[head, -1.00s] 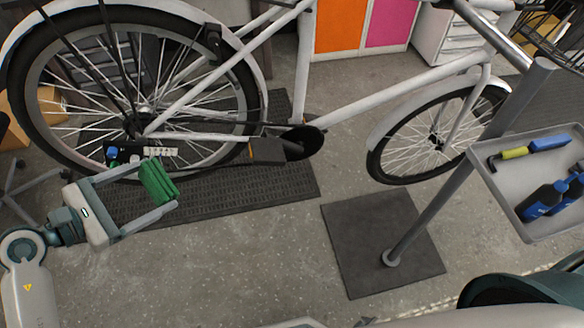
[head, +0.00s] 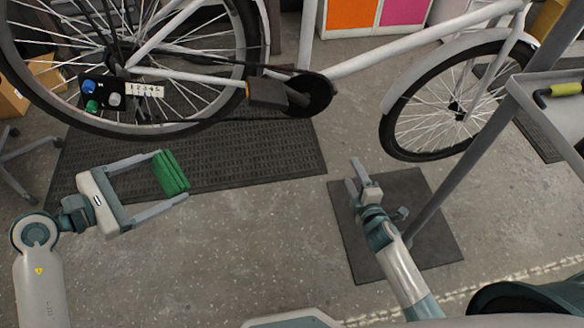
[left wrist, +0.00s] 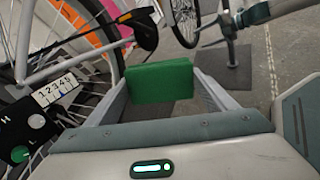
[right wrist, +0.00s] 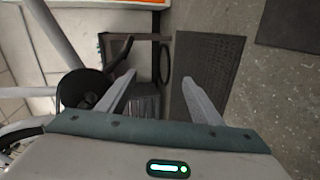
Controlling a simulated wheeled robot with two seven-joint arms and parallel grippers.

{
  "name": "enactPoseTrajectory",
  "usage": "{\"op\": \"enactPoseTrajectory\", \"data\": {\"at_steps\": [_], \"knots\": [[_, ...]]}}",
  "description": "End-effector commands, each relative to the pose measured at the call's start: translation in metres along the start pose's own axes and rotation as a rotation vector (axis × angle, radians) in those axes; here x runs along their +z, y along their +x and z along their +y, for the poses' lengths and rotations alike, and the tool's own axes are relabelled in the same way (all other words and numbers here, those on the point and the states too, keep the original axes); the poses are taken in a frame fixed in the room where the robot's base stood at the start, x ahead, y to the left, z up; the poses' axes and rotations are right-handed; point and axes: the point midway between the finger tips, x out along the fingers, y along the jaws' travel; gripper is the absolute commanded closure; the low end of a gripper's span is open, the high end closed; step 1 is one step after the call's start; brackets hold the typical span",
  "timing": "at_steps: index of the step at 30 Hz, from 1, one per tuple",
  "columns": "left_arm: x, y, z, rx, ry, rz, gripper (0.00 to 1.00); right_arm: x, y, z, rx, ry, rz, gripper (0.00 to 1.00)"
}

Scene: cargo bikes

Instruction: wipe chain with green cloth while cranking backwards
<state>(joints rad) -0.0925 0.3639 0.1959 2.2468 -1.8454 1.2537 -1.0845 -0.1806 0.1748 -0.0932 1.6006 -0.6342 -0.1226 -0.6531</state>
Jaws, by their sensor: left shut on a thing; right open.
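The green cloth (head: 170,172) is a folded pad held between the fingertips of my left gripper (head: 168,178), in front of the rear wheel and below it in the head view. The cloth (left wrist: 160,82) also shows in the left wrist view. My right gripper (head: 362,178) is open and empty, above the dark square floor mat. In the head view the crank area (head: 308,95) has a dark round disc with a dark pedal (head: 268,94) to its left. The chain runs between disc and rear hub, but I cannot make out its links. My grippers touch neither.
A dark box with buttons and a numbered strip (head: 120,94) sits by the rear hub. A ribbed mat (head: 240,150) lies under the bike. A stand pole (head: 450,180) with a grey tray rises at right. The floor between my grippers is clear.

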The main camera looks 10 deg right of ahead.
Motion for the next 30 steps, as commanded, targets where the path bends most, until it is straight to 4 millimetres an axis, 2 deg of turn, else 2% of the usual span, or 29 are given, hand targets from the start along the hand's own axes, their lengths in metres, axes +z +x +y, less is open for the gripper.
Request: {"op": "enactPoseTrajectory", "data": {"at_steps": [1, 4, 7, 22, 30], "knots": [[-0.009, 0.004, -0.004, 0.0, 0.0, 0.0, 0.45, -0.001, 0.004, 0.007, 0.032, -0.03, 0.006, 0.41], [-0.014, 0.005, -0.005, 0.0, 0.0, 0.0, 0.45, -0.003, 0.005, 0.026, 0.075, -0.078, 0.011, 0.41], [-0.015, 0.006, -0.006, 0.0, 0.0, 0.0, 0.45, -0.004, 0.006, 0.036, 0.097, -0.105, 0.013, 0.41], [-0.012, 0.005, -0.005, 0.0, 0.0, 0.0, 0.45, -0.007, 0.004, 0.043, 0.102, -0.11, 0.013, 0.41], [0.005, -0.002, 0.002, 0.0, 0.0, 0.0, 0.45, -0.025, -0.009, 0.064, 0.103, -0.107, 0.011, 0.41]]}}
